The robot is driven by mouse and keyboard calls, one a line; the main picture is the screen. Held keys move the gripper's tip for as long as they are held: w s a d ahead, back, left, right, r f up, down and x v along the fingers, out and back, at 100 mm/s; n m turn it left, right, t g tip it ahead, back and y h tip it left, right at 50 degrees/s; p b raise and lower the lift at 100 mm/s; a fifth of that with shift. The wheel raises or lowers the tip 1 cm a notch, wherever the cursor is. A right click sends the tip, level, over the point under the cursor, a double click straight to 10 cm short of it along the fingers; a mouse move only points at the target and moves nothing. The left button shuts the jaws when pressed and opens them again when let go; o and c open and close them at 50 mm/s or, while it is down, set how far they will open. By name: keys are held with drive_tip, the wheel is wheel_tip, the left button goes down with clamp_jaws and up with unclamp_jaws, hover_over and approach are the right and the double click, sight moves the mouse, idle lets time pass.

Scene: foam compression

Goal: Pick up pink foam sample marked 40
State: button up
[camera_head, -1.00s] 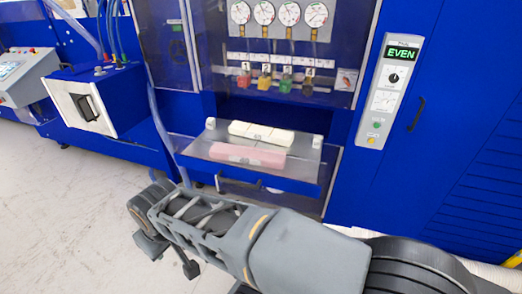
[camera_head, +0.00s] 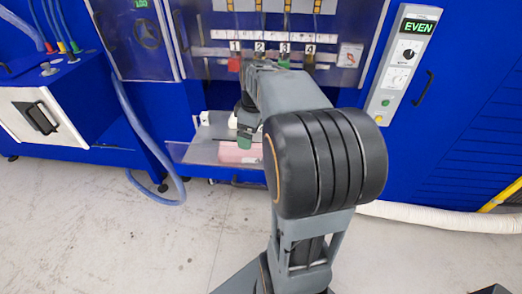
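The pink foam sample (camera_head: 232,155) lies on the front part of the shelf tray (camera_head: 196,150). Its right part is hidden behind my arm, and I cannot read any mark on it. My gripper (camera_head: 244,142) hangs over the tray at the pink foam's back edge. It is small and partly covered by my arm, so I cannot tell whether its fingers are open or touch the foam. The white foam behind the pink one is mostly hidden by my arm and gripper.
A small white block (camera_head: 204,118) stands at the tray's back left. Colored numbered parts, such as the red one (camera_head: 234,65), hang above the tray. A control panel (camera_head: 402,65) reading EVEN is on the right. A blue hose (camera_head: 150,145) hangs left.

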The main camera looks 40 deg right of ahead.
drive_tip(key=d+n, duration=0.2)
drive_tip(key=d, duration=0.5)
drive_tip(key=shift+y, duration=0.3)
drive_tip(key=f, duration=0.2)
drive_tip(key=w+f, duration=0.1)
drive_tip(key=f, duration=0.4)
drive_tip(key=shift+w+a+f+p, duration=0.25)
drive_tip(key=shift+w+p, duration=0.05)
drive_tip(key=shift+w+a+f+p, duration=0.15)
drive_tip(key=shift+f, duration=0.8)
drive_tip(key=shift+w+a+f+p, duration=0.15)
drive_tip(key=shift+f+p, duration=0.05)
drive_tip(key=shift+f, duration=0.8)
drive_tip(key=shift+w+a+f+p, duration=0.15)
drive_tip(key=shift+f, duration=0.8)
drive_tip(key=c, duration=0.9)
